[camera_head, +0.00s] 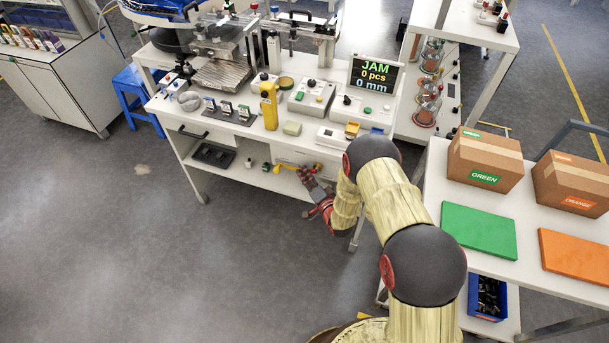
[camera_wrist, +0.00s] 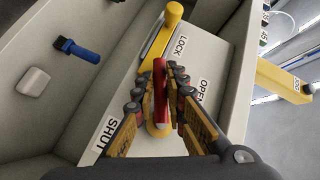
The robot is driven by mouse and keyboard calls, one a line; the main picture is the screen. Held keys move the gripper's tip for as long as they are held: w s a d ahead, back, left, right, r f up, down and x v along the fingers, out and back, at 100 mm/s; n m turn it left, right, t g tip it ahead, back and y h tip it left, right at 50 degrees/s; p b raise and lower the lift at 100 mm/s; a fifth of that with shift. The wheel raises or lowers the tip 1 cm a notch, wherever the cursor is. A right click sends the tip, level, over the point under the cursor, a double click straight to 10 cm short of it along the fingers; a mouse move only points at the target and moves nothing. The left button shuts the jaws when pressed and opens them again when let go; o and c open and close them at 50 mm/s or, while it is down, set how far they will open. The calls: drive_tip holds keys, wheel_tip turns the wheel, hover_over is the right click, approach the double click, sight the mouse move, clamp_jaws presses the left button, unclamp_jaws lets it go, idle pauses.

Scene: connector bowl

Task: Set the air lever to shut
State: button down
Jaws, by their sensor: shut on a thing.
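The SHUT label (camera_wrist: 107,132) is at lower left and the OPEN label (camera_wrist: 201,90) at right. My gripper (camera_wrist: 161,78) has its fingers closed on both sides of the red bar. In the head view my gripper (camera_head: 318,195) reaches to the bench's lower shelf by the yellow lever (camera_head: 283,166).
A blue-handled brush (camera_wrist: 77,50) and a pale block (camera_wrist: 33,81) lie on the shelf left of the lever. Shelf walls flank the lever closely. Above is the benchtop with a yellow device (camera_head: 269,105) and a screen (camera_head: 374,74) reading JAM. A side table holds boxes at right.

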drive_tip(key=shift+s+d+f+n+g+h+p, duration=0.3)
drive_tip(key=shift+d+n+g+h+p, duration=0.35)
drive_tip(key=shift+n+g+h+p, duration=0.5)
drive_tip(key=shift+s+d+f+n+g+h+p, duration=0.15)
drive_tip(key=shift+d+f+n+g+h+p, duration=0.45)
drive_tip(key=shift+h+p, duration=0.9)
drive_tip(key=shift+s+d+f+n+g+h+p, duration=0.2)
drive_tip(key=shift+d+n+g+h+p, duration=0.45)
drive_tip(key=shift+n+g+h+p, duration=0.65)
drive_tip(key=shift+h, duration=0.25)
drive_tip(key=c, duration=1.8)
unclamp_jaws()
drive_tip(key=shift+r, duration=0.1)
drive_tip(key=v, duration=1.2)
drive_tip(key=shift+s+f, duration=0.15)
drive_tip(key=shift+f, duration=0.05)
